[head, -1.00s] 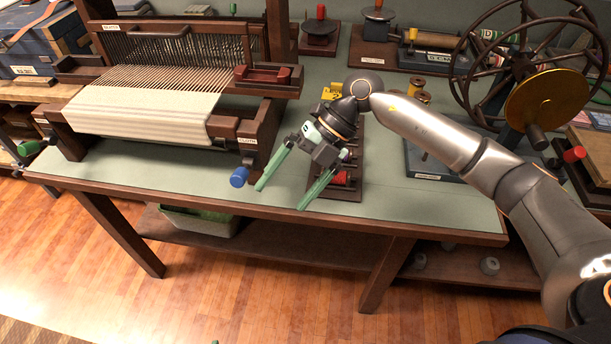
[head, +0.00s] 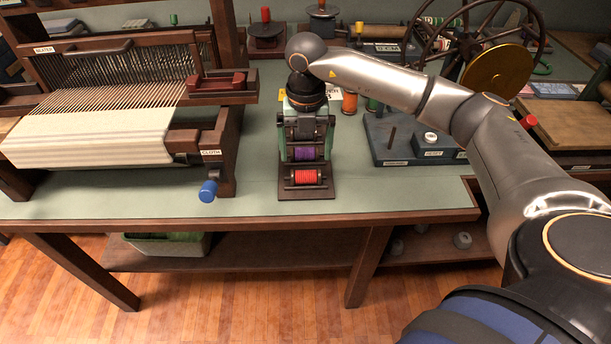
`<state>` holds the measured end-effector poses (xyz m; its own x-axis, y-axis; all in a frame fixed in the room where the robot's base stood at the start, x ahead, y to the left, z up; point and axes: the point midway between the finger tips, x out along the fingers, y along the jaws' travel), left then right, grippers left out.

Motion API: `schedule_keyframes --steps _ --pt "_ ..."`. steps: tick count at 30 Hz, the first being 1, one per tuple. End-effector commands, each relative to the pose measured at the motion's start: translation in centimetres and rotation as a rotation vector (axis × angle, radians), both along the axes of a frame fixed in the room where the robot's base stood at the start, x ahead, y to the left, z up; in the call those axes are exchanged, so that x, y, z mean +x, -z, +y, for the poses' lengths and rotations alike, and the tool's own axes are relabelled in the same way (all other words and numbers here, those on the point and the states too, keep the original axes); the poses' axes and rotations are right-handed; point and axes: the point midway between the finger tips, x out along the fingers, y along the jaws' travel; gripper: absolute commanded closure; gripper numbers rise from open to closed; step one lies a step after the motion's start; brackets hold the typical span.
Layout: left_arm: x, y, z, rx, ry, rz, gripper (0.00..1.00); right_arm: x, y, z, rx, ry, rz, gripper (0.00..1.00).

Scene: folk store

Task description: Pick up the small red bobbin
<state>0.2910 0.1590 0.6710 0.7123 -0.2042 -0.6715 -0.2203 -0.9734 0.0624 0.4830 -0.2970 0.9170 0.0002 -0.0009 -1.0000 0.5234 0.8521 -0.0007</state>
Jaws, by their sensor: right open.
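The small red bobbin (head: 306,177) lies in the front of a dark wooden rack (head: 300,193) near the table's front edge. A purple bobbin (head: 305,153) sits just behind it in the same rack. My right gripper (head: 306,146) is over the rack, its green fingers apart on either side, with nothing seen held between them. It is behind the red bobbin in the picture and hides the back of the rack. I cannot tell how high the fingertips are above the rack. My left gripper is not in view.
A loom with white cloth (head: 95,142) and a blue-ended crank (head: 208,190) stands left. Right are an orange spool (head: 349,103), a blue-grey base with a peg (head: 391,137) and a spinning wheel (head: 497,71). The table front (head: 400,195) is clear.

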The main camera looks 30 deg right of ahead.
Motion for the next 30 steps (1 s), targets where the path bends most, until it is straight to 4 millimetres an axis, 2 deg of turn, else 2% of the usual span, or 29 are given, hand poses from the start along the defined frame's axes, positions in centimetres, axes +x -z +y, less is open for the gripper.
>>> schedule_keyframes --steps 10,19,30 --pt "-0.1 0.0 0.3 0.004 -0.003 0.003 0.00 -0.2 4.6 0.0 0.000 0.000 0.002 0.00" --pt "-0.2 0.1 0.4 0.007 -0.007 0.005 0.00 -0.1 5.2 0.0 0.001 -0.001 0.001 0.00" --pt "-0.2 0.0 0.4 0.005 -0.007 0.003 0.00 -0.1 5.2 0.0 0.001 -0.001 0.000 0.41"
